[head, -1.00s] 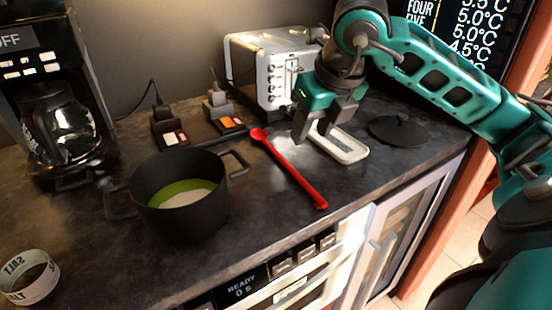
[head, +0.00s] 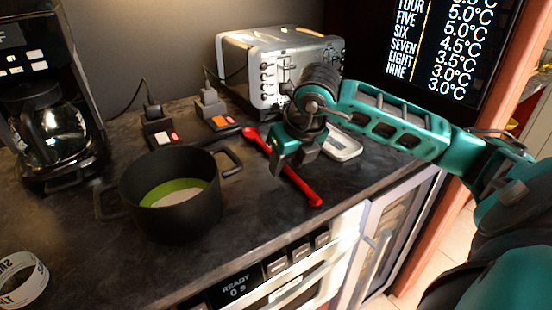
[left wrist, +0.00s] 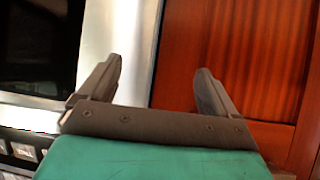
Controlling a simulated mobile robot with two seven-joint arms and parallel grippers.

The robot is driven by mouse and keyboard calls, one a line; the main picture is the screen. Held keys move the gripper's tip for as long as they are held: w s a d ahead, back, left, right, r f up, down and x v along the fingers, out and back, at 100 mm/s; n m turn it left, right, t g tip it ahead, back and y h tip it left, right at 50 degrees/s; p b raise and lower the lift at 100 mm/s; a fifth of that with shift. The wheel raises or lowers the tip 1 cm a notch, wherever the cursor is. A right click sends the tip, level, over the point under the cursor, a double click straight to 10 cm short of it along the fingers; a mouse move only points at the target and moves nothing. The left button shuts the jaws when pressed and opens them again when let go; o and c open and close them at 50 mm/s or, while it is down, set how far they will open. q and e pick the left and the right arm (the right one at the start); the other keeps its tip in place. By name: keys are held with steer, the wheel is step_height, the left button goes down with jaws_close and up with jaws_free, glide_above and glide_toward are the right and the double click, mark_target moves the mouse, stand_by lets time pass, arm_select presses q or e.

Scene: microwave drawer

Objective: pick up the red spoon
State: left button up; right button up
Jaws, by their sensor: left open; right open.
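My left gripper (left wrist: 160,88) is open and empty in the left wrist view, facing a metal-framed appliance front and a reddish wood panel. It is not in the head view.
A black two-handled pot (head: 180,222) stands left of the spoon. A toaster (head: 262,72) stands behind, with a white spoon rest (head: 343,147) in front. A coffee maker (head: 50,130) is at the left and a salt ring (head: 28,282) at the front left.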

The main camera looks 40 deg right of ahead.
jaws_close()
stand_by(0.3)
steer(key=shift+r, duration=0.1)
